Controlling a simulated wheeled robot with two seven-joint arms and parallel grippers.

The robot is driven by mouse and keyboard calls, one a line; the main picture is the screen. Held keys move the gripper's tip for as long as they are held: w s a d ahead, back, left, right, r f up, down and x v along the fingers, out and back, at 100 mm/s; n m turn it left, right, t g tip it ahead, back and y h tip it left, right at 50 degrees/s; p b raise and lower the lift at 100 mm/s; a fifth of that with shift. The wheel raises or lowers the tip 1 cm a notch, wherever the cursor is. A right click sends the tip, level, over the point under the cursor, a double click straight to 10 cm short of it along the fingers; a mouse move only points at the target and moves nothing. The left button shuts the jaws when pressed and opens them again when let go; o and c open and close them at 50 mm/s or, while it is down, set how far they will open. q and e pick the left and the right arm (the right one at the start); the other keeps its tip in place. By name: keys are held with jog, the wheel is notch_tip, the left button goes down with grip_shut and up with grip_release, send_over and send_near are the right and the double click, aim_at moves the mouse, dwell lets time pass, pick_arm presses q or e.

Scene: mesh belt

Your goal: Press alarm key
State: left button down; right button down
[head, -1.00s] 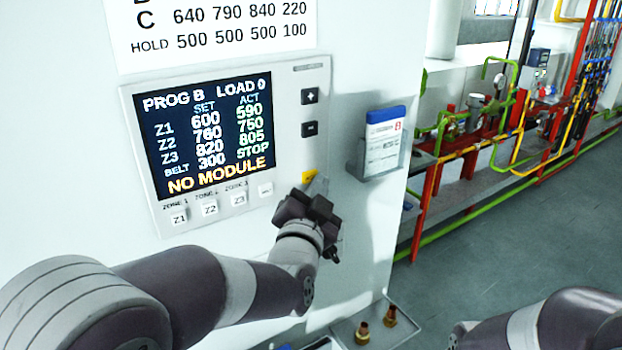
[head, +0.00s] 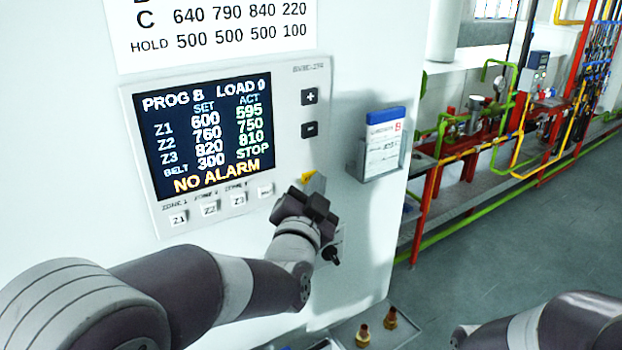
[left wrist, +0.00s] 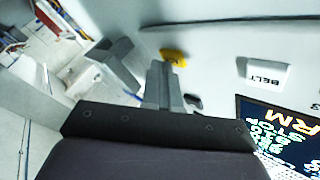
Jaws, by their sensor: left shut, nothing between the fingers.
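The control panel (head: 296,75) is on the white wall, with its screen (head: 210,130) reading "NO ALARM" in orange at the bottom. A yellow key (head: 308,177), probably the alarm key, is at the panel's lower right, partly hidden by my left gripper (head: 317,184). The yellow key also shows in the left wrist view (left wrist: 175,57), just beside the fingertips of the left gripper (left wrist: 158,68). These fingers are shut and empty. I cannot tell whether they touch the key or the panel. My right gripper is out of view; only part of that arm shows at lower right.
White Z1 (head: 178,219), Z2 (head: 209,209) and Z3 (head: 238,199) keys and the BELT key (left wrist: 267,75) are near the yellow key. Plus (head: 310,96) and minus (head: 310,129) keys are above. A card holder (head: 382,160) is to the right.

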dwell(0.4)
pick_arm(q)
jog(key=shift+s+d, duration=0.35)
jog(key=shift+s, duration=0.25)
jog(key=shift+d, duration=0.1)
jog(key=s+d, duration=0.1)
jog(key=s, duration=0.1)
jog(key=s+d, duration=0.1)
jog(key=s, duration=0.1)
jog(key=shift+d, duration=0.4)
